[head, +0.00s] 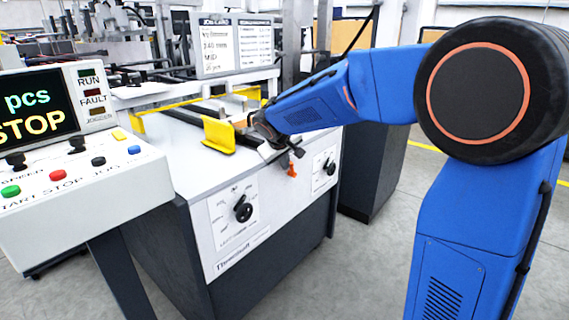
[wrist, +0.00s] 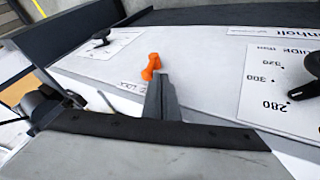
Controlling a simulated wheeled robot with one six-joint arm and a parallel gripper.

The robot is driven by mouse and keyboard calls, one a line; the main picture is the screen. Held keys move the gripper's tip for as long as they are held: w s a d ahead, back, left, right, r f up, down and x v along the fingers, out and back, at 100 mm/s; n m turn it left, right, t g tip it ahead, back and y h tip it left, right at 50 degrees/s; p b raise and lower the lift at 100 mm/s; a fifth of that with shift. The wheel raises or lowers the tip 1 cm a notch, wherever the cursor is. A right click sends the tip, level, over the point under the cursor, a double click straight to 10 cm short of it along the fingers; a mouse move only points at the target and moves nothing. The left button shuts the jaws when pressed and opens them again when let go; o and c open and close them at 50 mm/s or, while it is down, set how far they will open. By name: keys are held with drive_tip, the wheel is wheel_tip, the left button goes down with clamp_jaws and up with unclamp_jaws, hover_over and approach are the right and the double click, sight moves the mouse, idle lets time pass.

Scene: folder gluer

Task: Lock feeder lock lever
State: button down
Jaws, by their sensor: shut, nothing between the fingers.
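The feeder lock lever is a small orange handle (head: 292,170) on the white upper front face of the feeder cabinet, between two dial plates. In the wrist view the orange lever (wrist: 150,66) stands just beyond my fingertips, beside small lettering that seems to read LOCK. My gripper (wrist: 162,82) is shut and empty, its dark fingers pressed together and pointing at the lever. The tips appear very close to it; I cannot tell whether they touch. In the head view my gripper (head: 287,149) is at the cabinet's top edge, just above the lever, and partly hidden by my wrist.
A black knob (head: 243,208) sits on the left dial plate and another knob (head: 329,166) on the right one. A yellow guide (head: 218,137) stands on the cabinet top near my wrist. A control console (head: 80,180) with a STOP display is at left. Open floor lies in front.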

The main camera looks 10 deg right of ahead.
sight(292, 163)
drive_tip(key=d+g+y, duration=0.1)
drive_tip(key=w+d+r+g+y, duration=0.1)
drive_tip(key=w+d+y, duration=0.1)
drive_tip(key=shift+r+m+g+y, duration=0.3)
drive_tip(key=shift+r+m+g, duration=0.05)
drive_tip(key=shift+m+g, duration=0.05)
drive_tip(key=shift+w+d+r+g+y, duration=0.15)
drive_tip(key=shift+w+d+g+y, duration=0.45)
drive_tip(key=shift+d+g+y, duration=0.15)
drive_tip(key=shift+w+d, duration=0.2)
drive_tip(key=shift+d, duration=0.05)
idle(0.4)
